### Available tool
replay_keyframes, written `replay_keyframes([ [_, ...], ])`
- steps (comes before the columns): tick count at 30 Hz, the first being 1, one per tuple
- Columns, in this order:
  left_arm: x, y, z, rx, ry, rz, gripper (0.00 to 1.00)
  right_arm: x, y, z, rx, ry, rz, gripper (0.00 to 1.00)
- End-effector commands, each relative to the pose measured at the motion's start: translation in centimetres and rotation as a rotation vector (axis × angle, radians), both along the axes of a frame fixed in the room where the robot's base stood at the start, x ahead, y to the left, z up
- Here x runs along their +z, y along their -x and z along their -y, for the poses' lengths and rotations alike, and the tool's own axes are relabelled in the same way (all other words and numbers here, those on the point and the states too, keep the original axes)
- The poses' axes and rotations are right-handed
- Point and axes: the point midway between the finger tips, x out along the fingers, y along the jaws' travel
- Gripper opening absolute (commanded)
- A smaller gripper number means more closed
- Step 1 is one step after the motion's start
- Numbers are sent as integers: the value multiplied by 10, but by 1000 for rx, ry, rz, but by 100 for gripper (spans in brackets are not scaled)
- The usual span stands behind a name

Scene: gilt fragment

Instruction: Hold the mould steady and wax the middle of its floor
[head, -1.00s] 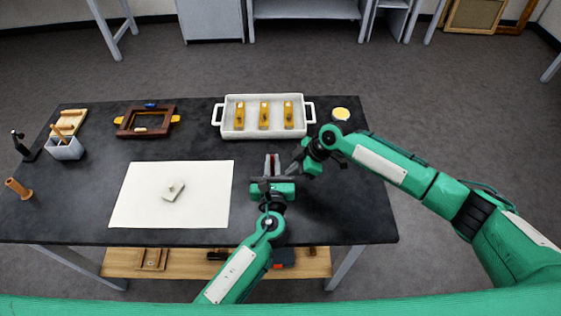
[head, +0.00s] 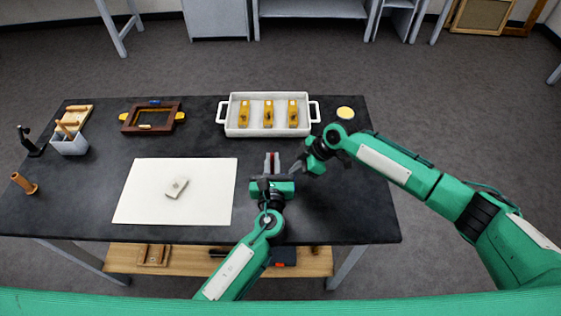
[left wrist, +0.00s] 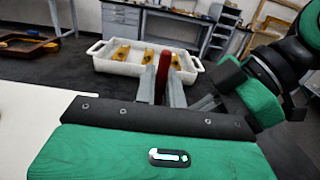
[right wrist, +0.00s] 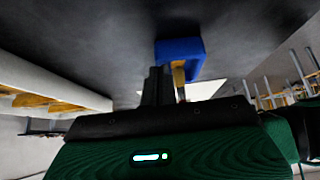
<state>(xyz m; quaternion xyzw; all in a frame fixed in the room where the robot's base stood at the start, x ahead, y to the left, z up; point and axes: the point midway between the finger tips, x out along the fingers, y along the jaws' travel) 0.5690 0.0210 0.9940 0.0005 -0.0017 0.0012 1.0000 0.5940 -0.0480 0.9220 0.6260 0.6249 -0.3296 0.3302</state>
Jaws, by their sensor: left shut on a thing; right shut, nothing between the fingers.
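My left gripper (head: 271,157) is shut on a narrow red thing (left wrist: 165,70) that stands up between its fingers, over the table right of the white sheet. My right gripper (head: 293,169) is shut and empty, close to the right of the left one, pointing left. The right wrist view shows a blue U-shaped piece (right wrist: 182,47) with a tan part, just beyond its fingers; I cannot tell what it belongs to. I cannot tell for sure which thing is the mould. A brown frame (head: 172,108) with yellow knobs lies at the back left, away from both grippers.
A white tray (head: 225,127) with three yellow blocks (head: 269,112) stands at the back. A yellow disc (head: 345,113) lies right of it. A pale block (head: 176,187) lies on the white sheet (head: 140,205). A holder (head: 70,146) stands at the left. The dark table's front right is bare.

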Motion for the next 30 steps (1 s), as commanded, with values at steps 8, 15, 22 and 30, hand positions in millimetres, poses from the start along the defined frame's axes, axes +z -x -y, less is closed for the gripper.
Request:
replay_keyframes([
  [8, -1, 2, 29, -2, 2, -1, 0, -6, 3, 2, 1, 8, -7, 0],
  [15, -1, 2, 32, 0, 0, 0, 0, -6, 3, 2, 1, 8, -7, 0],
  [22, -1, 1, 11, -1, 0, 1, 0, -6, 2, 2, 0, 8, -7, 0],
  [30, -1, 1, 16, -3, 2, 0, 0, -6, 2, 2, 1, 8, -7, 0],
])
